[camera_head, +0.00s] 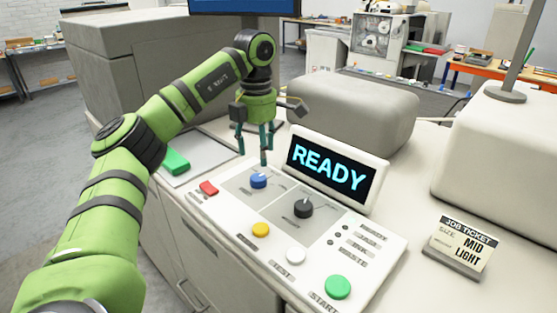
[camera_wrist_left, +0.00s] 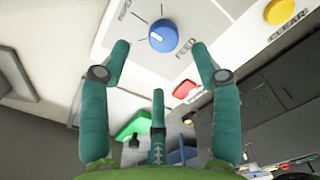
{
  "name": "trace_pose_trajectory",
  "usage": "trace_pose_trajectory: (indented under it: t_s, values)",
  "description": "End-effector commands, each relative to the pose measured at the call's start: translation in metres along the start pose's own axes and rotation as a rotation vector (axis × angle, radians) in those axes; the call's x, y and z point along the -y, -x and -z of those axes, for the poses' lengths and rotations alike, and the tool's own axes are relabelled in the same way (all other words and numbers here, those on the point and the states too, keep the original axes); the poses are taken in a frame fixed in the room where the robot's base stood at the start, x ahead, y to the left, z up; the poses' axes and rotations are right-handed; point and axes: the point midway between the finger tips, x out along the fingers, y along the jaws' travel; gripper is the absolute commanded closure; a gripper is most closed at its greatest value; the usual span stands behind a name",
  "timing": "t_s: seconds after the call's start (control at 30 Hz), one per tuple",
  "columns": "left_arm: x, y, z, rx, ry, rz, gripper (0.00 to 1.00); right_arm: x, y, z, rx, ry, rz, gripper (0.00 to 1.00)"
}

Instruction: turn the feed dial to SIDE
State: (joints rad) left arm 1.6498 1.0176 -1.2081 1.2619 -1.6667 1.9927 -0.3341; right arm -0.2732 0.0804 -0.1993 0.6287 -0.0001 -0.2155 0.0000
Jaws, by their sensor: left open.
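The feed dial is a round blue knob (camera_head: 259,180) on the upper left part of the white control panel (camera_head: 225,207). The dial shows larger in the left wrist view (camera_wrist_left: 163,36), with the word FEED beside it and a light pointer mark on its face. Another label lies near it, but I cannot read it as SIDE, so the setting is unclear. My left gripper (camera_head: 254,155) has its fingers spread and points down above the dial. In the left wrist view its fingertips (camera_wrist_left: 160,50) stand around the dial's image, apart from it, with nothing between them.
A black dial (camera_head: 303,208) sits right of the blue one. Red (camera_head: 208,188), yellow (camera_head: 261,229), white (camera_head: 296,256) and green (camera_head: 338,287) buttons line the panel's front. A READY screen (camera_head: 329,170) rises behind. A job ticket (camera_head: 463,247) reading MID LIGHT stands at right.

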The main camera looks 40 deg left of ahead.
Motion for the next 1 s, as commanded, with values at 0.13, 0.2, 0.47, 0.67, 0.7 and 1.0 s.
trace_pose_trajectory:
  t_s: [0.13, 0.2, 0.47, 0.67, 0.7, 1.0]
  values:
    - [0.000, -0.010, 0.001, -0.003, 0.000, 0.001, 0.37, 0.003, 0.004, -0.021, 0.035, 0.000, 0.004, 0.60]
    - [0.000, -0.019, 0.001, -0.003, 0.001, 0.001, 0.37, 0.004, 0.008, -0.029, 0.048, 0.000, 0.006, 0.60]
    - [0.000, -0.057, 0.001, -0.003, 0.001, 0.002, 0.37, 0.005, 0.019, -0.037, 0.062, 0.000, 0.008, 0.60]
    - [0.000, -0.070, 0.001, 0.000, 0.000, 0.001, 0.37, 0.004, 0.020, -0.023, 0.039, 0.000, 0.005, 0.60]
    - [0.000, -0.070, 0.001, 0.000, 0.000, 0.001, 0.37, 0.003, 0.020, -0.019, 0.033, 0.000, 0.005, 0.60]
    - [0.000, -0.071, 0.001, 0.000, 0.000, 0.000, 0.81, 0.003, 0.019, -0.017, 0.029, 0.001, 0.004, 0.60]
